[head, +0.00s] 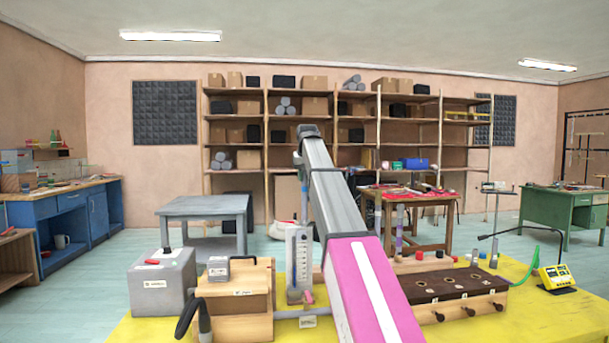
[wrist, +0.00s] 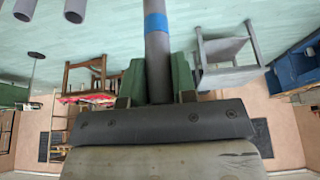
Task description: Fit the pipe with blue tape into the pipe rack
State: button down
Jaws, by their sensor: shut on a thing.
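In the wrist view my gripper (wrist: 158,80) is shut on a grey pipe (wrist: 157,55) with a band of blue tape (wrist: 155,22); green pads press on both sides. In the head view the pipe (head: 304,203) hangs about upright above the yellow bench, left of my arm. My gripper (head: 299,160) is small there and partly hidden by my arm. A light wooden bar (head: 432,264) behind a dark block may be the pipe rack; my arm covers part of this area. A pipe with purple tape (head: 399,228) stands near it.
On the yellow bench (head: 540,318) stand the dark block with holes (head: 450,284), a white scaled stand (head: 299,262) below the held pipe, a wooden box (head: 232,291), a grey box (head: 163,284) and a yellow meter (head: 556,278). Other pipe ends (wrist: 75,10) show in the wrist view.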

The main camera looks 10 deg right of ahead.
jog(key=shift+f, duration=4.1)
jog(key=c, duration=0.8)
grip_release()
jog(key=shift+c, duration=0.2)
jog(key=shift+r, duration=0.15)
send_near(305, 189)
jog(key=f, duration=0.2)
jog(key=shift+w, duration=0.4)
